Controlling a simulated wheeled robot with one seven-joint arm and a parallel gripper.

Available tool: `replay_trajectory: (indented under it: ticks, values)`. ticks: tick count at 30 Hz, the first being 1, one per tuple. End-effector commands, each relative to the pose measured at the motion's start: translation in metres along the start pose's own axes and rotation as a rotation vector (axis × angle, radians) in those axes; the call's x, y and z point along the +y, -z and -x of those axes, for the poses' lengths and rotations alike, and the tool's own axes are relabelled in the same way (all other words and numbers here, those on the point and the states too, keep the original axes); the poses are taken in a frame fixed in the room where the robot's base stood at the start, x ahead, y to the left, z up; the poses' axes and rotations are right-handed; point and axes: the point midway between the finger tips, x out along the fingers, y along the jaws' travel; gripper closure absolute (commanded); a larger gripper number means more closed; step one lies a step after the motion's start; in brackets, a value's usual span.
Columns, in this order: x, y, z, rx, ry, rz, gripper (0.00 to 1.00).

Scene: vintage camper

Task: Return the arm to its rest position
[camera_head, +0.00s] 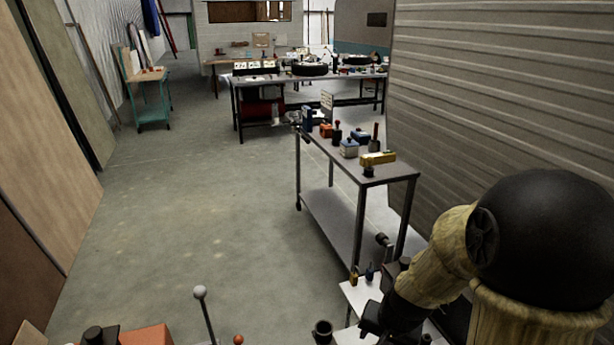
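My arm (445,255) is at the lower right, with a large black rounded joint and tan, wood-like links. It bends down and left from the joint. Its dark end, where my gripper (385,322) seems to be, is low in the picture, over or in front of a white surface with small items. I cannot make out the fingers or whether they hold anything.
A narrow metal cart (390,176) with several small tools stands just beyond my arm. The ribbed camper wall (500,80) is at the right. A long workbench (310,78) and a teal stand (153,100) are farther back. Concrete floor (200,210) is clear at left centre.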

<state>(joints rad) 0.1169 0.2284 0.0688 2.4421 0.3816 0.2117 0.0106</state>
Motion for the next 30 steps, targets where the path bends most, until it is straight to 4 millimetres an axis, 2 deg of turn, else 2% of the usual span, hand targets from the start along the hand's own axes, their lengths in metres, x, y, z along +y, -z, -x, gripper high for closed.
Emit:
replay_trajectory:
  ticks: [3, 12, 22, 30]
  values:
    - [0.003, -0.019, 0.021, -0.008, -0.022, 0.156, 0.50]
    - [0.020, -0.055, 0.056, -0.028, -0.092, 0.452, 0.50]
    - [0.009, -0.040, 0.108, -0.030, -0.090, 0.436, 0.50]
    - [-0.002, -0.027, 0.166, -0.030, -0.089, 0.435, 0.50]
